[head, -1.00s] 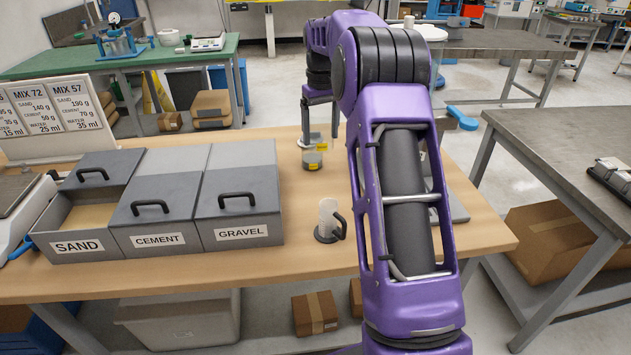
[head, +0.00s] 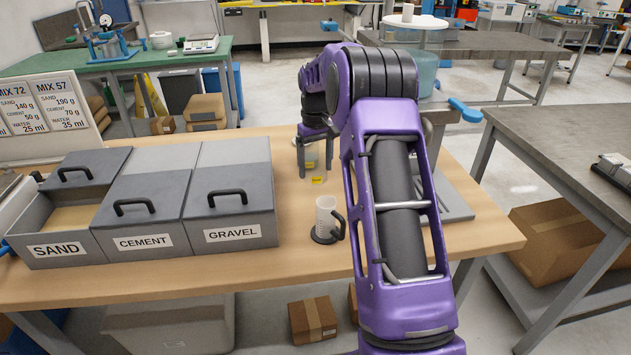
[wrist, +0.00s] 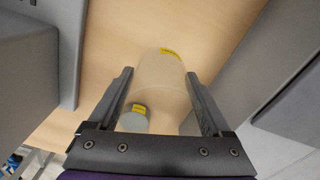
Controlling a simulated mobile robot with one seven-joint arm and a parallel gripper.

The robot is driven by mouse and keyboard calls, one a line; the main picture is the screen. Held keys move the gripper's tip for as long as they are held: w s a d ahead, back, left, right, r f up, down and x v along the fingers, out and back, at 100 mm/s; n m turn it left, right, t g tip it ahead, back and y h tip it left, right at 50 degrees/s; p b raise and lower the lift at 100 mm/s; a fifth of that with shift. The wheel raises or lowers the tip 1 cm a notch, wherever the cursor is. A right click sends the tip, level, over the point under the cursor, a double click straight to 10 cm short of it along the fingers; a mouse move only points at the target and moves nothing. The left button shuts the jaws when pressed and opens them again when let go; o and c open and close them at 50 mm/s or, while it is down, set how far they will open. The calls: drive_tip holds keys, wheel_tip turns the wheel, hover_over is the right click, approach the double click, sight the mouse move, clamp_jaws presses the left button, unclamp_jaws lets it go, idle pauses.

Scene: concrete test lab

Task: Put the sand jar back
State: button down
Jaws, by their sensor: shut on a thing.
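My gripper (head: 316,160) is low over the wooden table, behind the clear beaker. In the wrist view its two fingers (wrist: 163,100) are shut on a see-through jar (wrist: 160,75) with a yellow label. The held jar also shows in the head view (head: 316,174), partly hidden by the fingers. I cannot read its label or tell whether it touches the table. A second, grey-filled jar (wrist: 134,122) with a yellow label shows close to it in the wrist view. The sand bin (head: 58,250) at left is open, with sand inside.
The cement bin (head: 140,243) and gravel bin (head: 232,235) are closed. A clear beaker (head: 326,215) with a black handle and base stands right of them. A mix board (head: 45,105) stands at the back left. Bare tabletop lies in front of the beaker.

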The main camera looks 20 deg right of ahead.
sight(316, 179)
drive_tip(key=shift+f, duration=2.15)
drive_tip(key=shift+f, duration=0.1)
drive_tip(key=shift+f+b, duration=0.1)
drive_tip(key=shift+b, duration=0.2)
unclamp_jaws()
wheel_tip(316, 179, up, 12)
drive_tip(key=p, duration=0.1)
drive_tip(key=shift+r+p, duration=0.2)
drive_tip(key=shift+p, duration=0.1)
